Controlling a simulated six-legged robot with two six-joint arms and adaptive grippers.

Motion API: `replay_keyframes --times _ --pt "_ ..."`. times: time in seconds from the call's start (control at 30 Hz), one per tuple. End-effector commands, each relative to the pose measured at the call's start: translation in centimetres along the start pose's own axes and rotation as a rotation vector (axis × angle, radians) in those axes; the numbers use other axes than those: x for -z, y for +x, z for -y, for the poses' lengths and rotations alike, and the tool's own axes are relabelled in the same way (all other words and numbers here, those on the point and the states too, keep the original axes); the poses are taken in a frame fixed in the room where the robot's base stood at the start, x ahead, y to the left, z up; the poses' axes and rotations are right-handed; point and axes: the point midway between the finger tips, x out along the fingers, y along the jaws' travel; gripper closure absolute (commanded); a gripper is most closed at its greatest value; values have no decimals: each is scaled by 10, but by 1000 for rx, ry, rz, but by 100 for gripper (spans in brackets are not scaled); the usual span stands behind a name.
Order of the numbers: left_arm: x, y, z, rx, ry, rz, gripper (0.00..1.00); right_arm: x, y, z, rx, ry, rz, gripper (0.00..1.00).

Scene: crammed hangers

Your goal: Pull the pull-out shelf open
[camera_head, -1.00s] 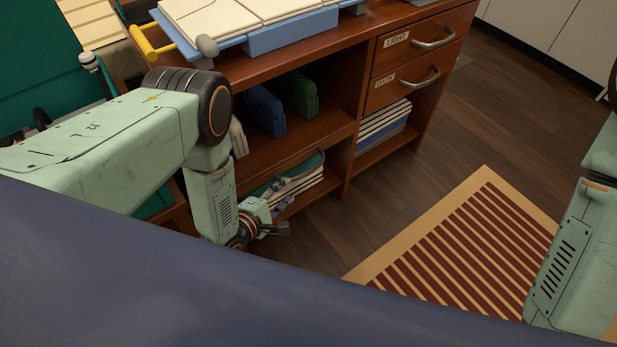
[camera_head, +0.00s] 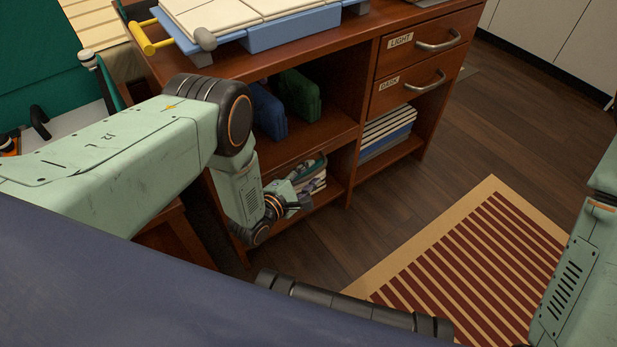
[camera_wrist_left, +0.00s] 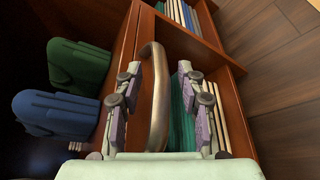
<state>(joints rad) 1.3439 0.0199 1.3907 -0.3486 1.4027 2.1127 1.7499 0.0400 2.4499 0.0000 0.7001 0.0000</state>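A curved metal handle (camera_wrist_left: 157,105) stands out from the front of a red-brown shelf board (camera_wrist_left: 127,45) in the left wrist view. This looks like the pull-out shelf; it sits low in the wooden cabinet. My left gripper (camera_wrist_left: 158,72) is open, with one finger on each side of the handle and visible gaps to both. In the head view the left gripper (camera_head: 303,202) is at the cabinet's lower front, and hides most of the handle there. My right gripper is out of view; only part of that arm shows at the right.
Blue and green bags (camera_head: 298,96) stand on the cabinet's middle shelf. Stacked flat items (camera_head: 385,132) lie under two drawers labelled LIGHT and DARK (camera_head: 408,85). A striped rug (camera_head: 475,260) lies on the floor in front. Open floor lies between the cabinet and the rug.

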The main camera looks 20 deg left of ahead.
Motion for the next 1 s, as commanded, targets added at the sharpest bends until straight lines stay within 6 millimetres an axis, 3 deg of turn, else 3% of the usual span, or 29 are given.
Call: replay_keyframes --times 0.2,0.67,1.0 --pt "-1 1 0 0 0 0 61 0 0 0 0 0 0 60" --pt "0 0 0 0 1 -1 100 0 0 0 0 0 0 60" --pt "0 0 0 0 1 -2 100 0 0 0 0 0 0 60"
